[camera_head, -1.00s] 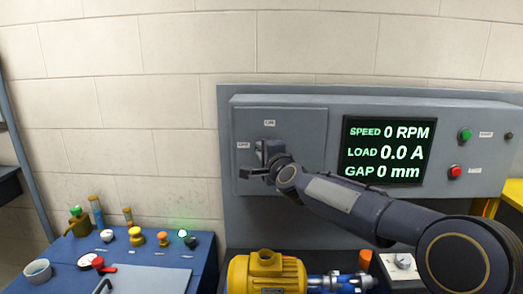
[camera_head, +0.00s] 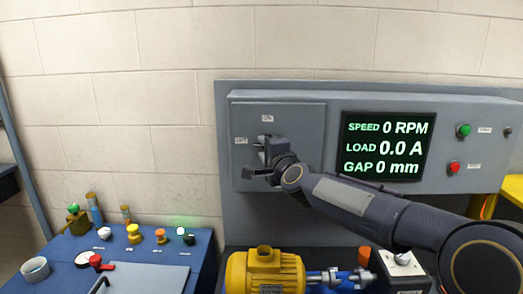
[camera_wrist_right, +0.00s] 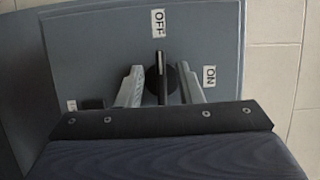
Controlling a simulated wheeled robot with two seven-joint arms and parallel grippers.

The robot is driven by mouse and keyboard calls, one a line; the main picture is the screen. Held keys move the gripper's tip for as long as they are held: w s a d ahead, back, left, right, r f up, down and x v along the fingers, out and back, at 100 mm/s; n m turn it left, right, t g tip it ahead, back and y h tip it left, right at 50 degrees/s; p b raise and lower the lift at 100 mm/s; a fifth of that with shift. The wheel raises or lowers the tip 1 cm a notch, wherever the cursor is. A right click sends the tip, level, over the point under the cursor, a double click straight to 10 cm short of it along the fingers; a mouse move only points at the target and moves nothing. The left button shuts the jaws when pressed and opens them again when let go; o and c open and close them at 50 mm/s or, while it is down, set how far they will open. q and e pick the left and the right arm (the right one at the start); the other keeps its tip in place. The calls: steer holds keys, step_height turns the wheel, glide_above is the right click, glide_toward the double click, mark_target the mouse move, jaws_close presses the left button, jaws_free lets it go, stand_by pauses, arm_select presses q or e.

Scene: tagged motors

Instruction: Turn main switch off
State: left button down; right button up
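The main switch (camera_wrist_right: 163,82) is a black handle on a round dark base on the grey panel door (camera_head: 300,115). In the right wrist view the handle points at the OFF label (camera_wrist_right: 158,22); the ON label (camera_wrist_right: 209,76) is off to the right. My right gripper (camera_head: 262,162) is at the switch, hiding most of it in the head view. In the wrist view its two pale fingers stand apart on either side of the handle, with gaps visible. My left gripper is not in view.
A screen (camera_head: 387,147) reads 0 RPM, 0.0 A and 0 mm. Green (camera_head: 464,130) and red (camera_head: 454,168) buttons are at its right. A yellow motor (camera_head: 262,272) stands below my right arm. A blue table (camera_head: 140,243) with knobs is at the left.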

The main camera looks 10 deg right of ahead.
steer(key=s, duration=0.5)
steer(key=shift+d+b, duration=0.35)
steer(key=shift+b, duration=0.05)
steer(key=s+f+n+g, duration=0.4)
steer(key=s+f, duration=0.4)
steer(key=s, duration=0.4)
steer(key=s+d+f+n+g+y, duration=0.1)
steer(key=s+f+n+g, duration=0.3)
steer(key=s+f, duration=0.5)
steer(key=s+f+n+g+y, duration=0.1)
steer(key=s+f+n+g, duration=0.3)
steer(key=s, duration=1.3)
step_height(320, 180, down, 5)
steer(key=n, duration=0.3)
steer(key=shift+d+f+b, duration=0.15)
steer(key=shift+b, duration=0.15)
